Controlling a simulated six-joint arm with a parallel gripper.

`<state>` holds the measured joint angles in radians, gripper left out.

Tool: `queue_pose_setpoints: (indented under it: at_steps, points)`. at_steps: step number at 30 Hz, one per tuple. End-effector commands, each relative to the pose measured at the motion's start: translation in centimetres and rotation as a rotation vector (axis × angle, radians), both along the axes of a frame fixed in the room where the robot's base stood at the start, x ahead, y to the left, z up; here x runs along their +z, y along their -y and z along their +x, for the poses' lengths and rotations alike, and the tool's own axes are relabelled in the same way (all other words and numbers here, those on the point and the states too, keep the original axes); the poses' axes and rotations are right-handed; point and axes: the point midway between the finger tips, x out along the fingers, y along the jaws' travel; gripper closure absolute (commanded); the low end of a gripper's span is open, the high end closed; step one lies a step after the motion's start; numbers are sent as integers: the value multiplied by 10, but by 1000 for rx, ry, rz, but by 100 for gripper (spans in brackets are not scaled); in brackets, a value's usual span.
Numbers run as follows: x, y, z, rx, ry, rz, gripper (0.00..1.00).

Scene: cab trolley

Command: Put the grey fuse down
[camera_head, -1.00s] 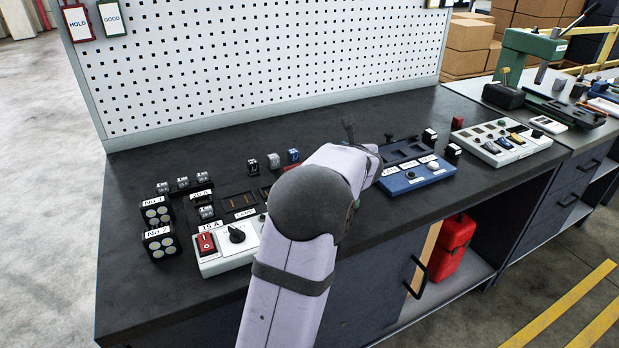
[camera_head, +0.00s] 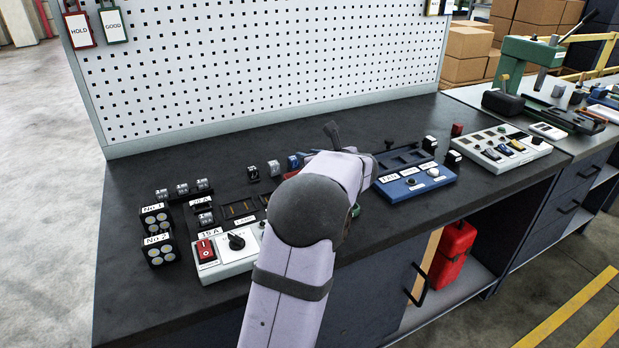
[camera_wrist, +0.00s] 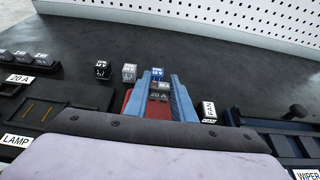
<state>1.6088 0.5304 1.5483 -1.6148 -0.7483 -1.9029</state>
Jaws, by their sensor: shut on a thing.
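My gripper (camera_wrist: 160,82) has two blue fingers in the wrist view. They are shut on the grey fuse (camera_wrist: 159,95), which shows a 20 A marking. A dark red surface lies between the fingers, nearer the palm. Beyond the fingertips stands a blue fuse (camera_wrist: 157,72), with a lighter grey fuse (camera_wrist: 129,73) and a black fuse (camera_wrist: 102,70) in a row to its left. The gap between the held fuse and the bench cannot be judged. In the head view my arm hides the held fuse and most of the gripper.
The left fuse board (camera_head: 225,262) has slots labelled 20 A, 15 A and LAMP. The blue FAN board (camera_head: 415,185) stands right of my arm, with small blocks beside it. Two cell packs (camera_head: 160,250) sit far left. Bare dark bench (camera_head: 150,330) lies in front and behind.

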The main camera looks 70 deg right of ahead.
Motion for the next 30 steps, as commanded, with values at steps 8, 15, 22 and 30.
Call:
queue_pose_setpoints:
  at_steps: [8,15,22,30]
  points:
    - [-12,0,0,-1,0,0,98]
    - [-39,0,0,-2,1,4,98]
    - [-60,0,0,0,0,0,98]
    - [-61,0,0,-1,0,0,98]
